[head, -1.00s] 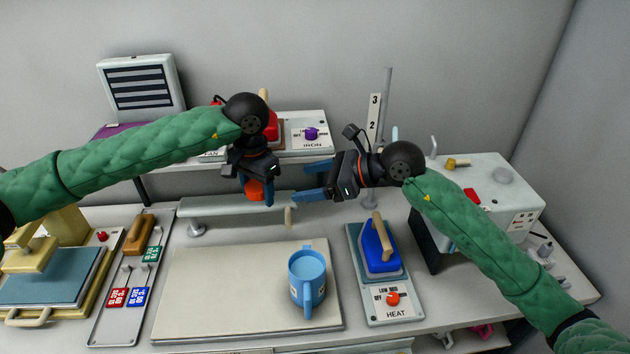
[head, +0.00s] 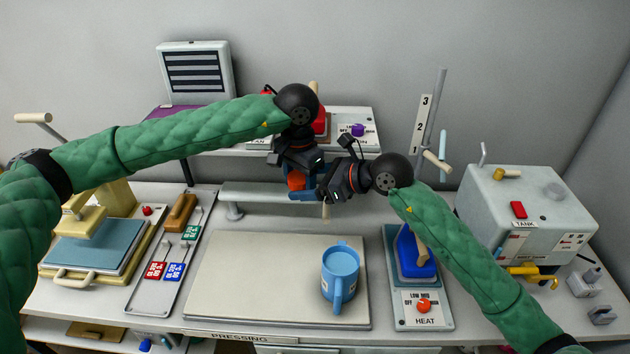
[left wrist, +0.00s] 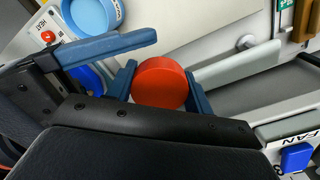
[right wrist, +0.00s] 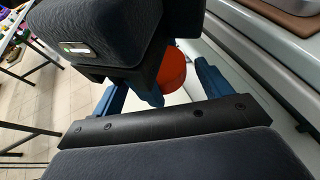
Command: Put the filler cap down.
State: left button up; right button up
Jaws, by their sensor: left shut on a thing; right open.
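The filler cap (head: 296,180) is a round orange-red piece, seen in the head view above the far part of the table. My left gripper (head: 298,188) is shut on it and holds it in the air. The left wrist view shows the cap (left wrist: 160,82) between my left gripper's two blue fingers. My right gripper (head: 318,187) is open, close beside the left gripper and the cap. In the right wrist view, the cap (right wrist: 172,72) is partly hidden by the left gripper and shows between my right fingers. I cannot tell whether the right fingers touch it.
A pale press board (head: 265,285) with a blue mug (head: 340,270) on it lies below. A narrow pale board (head: 262,196) is behind it. A blue iron (head: 412,255) stands on the heat base at right. A grey tank (head: 540,220) stands far right.

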jog(key=c, duration=1)
pick_arm(q)
jog(key=o, duration=1.1)
pick_arm(e)
jog(key=shift+c, duration=0.3)
pick_arm(q)
jog(key=shift+r, duration=0.15)
